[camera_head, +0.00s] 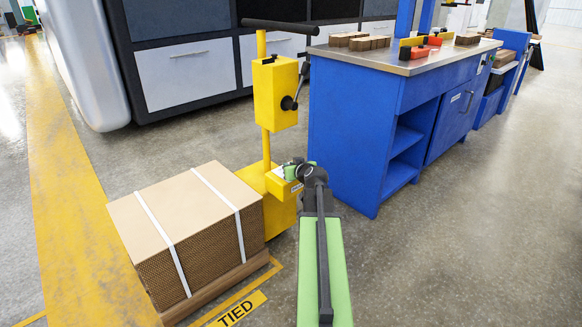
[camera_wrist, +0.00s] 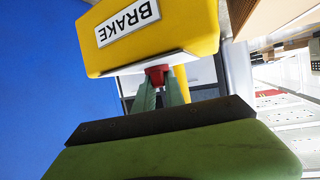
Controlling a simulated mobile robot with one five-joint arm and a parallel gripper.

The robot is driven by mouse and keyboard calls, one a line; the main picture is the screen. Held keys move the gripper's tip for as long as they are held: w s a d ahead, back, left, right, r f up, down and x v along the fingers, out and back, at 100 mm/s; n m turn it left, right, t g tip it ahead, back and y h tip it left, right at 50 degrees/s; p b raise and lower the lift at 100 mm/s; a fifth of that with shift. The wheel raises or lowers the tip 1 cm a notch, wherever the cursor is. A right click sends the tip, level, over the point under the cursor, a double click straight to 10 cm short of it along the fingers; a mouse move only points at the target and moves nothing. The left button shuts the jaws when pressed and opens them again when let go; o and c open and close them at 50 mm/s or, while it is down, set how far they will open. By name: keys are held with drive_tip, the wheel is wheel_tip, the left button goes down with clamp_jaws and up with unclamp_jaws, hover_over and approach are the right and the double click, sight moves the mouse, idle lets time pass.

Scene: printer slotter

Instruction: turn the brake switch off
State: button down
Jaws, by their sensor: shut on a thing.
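The yellow brake box (camera_wrist: 150,40) fills the upper part of the wrist view, with its white BRAKE label (camera_wrist: 128,24) upside down there. A small red brake switch (camera_wrist: 157,75) sticks out from the box's edge. My gripper's green fingers (camera_wrist: 159,92) are shut on the red switch. In the head view the brake box (camera_head: 284,188) is low on the yellow pallet truck (camera_head: 273,95), and my gripper (camera_head: 291,170) is at its top. The switch is hidden there, so its setting cannot be told.
A strapped cardboard stack (camera_head: 190,225) sits on the truck's left side. A blue workbench (camera_head: 350,130) stands close on the right. A black lever (camera_head: 289,102) and handle bar (camera_head: 280,26) are above my gripper. Open floor lies at the front right.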

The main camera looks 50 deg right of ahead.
drive_tip(key=shift+m+g+h, duration=0.6)
drive_tip(key=shift+m+h, duration=0.2)
drive_tip(key=shift+h, duration=0.1)
drive_tip(key=c, duration=1.4)
unclamp_jaws()
